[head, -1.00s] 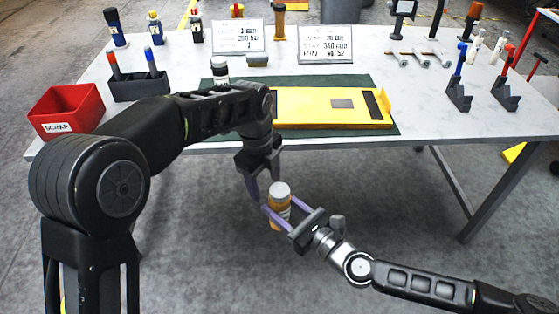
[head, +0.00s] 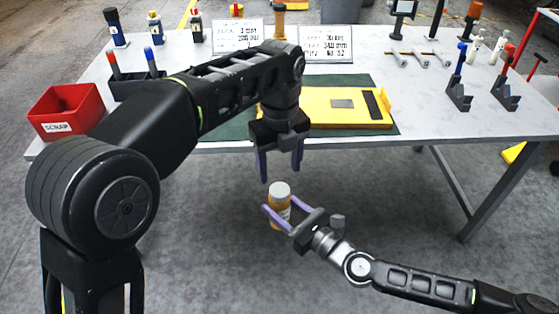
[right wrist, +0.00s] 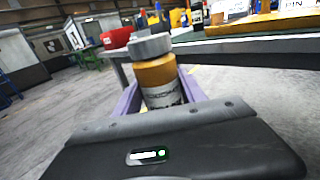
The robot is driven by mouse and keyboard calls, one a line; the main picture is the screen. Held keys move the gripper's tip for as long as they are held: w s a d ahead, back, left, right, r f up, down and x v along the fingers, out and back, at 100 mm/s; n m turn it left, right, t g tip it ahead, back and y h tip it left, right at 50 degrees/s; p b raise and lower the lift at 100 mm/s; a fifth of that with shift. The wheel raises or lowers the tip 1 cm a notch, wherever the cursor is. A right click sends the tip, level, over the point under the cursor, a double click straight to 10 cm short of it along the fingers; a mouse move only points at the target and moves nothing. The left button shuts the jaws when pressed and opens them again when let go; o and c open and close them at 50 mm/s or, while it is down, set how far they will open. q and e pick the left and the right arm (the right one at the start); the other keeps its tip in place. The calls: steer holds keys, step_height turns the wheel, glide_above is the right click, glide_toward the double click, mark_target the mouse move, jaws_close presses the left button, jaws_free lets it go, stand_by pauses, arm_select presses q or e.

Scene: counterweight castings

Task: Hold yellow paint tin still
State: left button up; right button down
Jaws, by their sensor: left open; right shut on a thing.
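The yellow paint tin (head: 280,206) has a pale cap and a label. It is held in the air in front of the table. My right gripper (head: 278,212) is shut on it, with one purple finger on each side. In the right wrist view the tin (right wrist: 157,79) stands nearly upright between the fingers (right wrist: 160,98), its grey cap clear above them. My left gripper (head: 279,166) is open and empty, pointing down just above the tin's cap, apart from it.
The table (head: 200,149) stands behind the tin. It bears a red scrap bin (head: 68,112), a yellow fixture (head: 325,118) on a green mat (head: 388,86), two signs, bottles and grey stands (head: 459,97). The floor (head: 380,220) right of the tin is open.

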mark_target(279, 190)
arm_select(q)
step_height(279, 190, down, 7)
steer(key=shift+r, duration=0.2)
steer(key=shift+c, duration=0.3)
jaws_close()
stand_by(0.4)
